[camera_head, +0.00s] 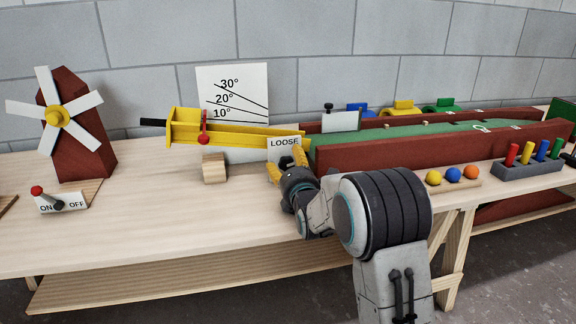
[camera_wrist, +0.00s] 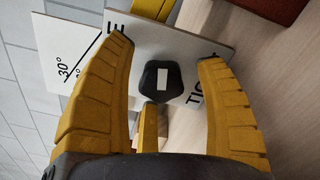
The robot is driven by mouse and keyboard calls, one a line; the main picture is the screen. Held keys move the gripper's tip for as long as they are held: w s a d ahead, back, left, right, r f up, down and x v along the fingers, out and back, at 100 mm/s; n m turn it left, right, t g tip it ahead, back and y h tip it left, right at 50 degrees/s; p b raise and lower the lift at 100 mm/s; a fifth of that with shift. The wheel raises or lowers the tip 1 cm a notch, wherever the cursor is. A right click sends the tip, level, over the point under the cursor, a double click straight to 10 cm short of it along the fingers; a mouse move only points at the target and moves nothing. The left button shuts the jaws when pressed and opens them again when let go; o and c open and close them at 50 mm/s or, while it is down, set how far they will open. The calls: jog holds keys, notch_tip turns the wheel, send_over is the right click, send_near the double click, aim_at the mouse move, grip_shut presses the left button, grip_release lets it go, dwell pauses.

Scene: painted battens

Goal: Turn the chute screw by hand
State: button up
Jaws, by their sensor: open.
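The chute screw shows in the wrist view as a dark knob (camera_wrist: 171,92) with a white mark on its face. It sits in front of a white plate (camera_wrist: 196,45) lettered partly with "TIG". The yellow chute (camera_head: 240,134) slopes gently down to the right. My gripper (camera_head: 285,164) is open just in front of the plate. In the wrist view its yellow fingers (camera_wrist: 167,50) stand either side of the knob, apart from it; the depth gap is unclear.
An angle board (camera_head: 232,90) stands behind the chute, whose red pointer (camera_head: 204,126) hangs near a wooden block (camera_head: 214,168). The red-walled green lane (camera_head: 420,152) is close right of my gripper. A windmill (camera_head: 75,125) and ON/OFF switch (camera_head: 62,204) stand left.

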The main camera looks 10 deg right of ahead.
jog(key=shift+w, duration=0.35)
jog(key=shift+c, duration=0.2)
jog(key=c, duration=1.1)
jog(key=shift+d+r+m, duration=0.1)
jog(key=shift+m, duration=0.6)
jog(key=shift+c, duration=0.2)
jog(key=m, duration=0.3)
jog(key=shift+m, duration=0.4)
jog(key=shift+f+m, duration=0.15)
jog(key=shift+m, duration=0.85)
jog(key=shift+f+m, duration=0.1)
jog(key=shift+m, duration=0.9)
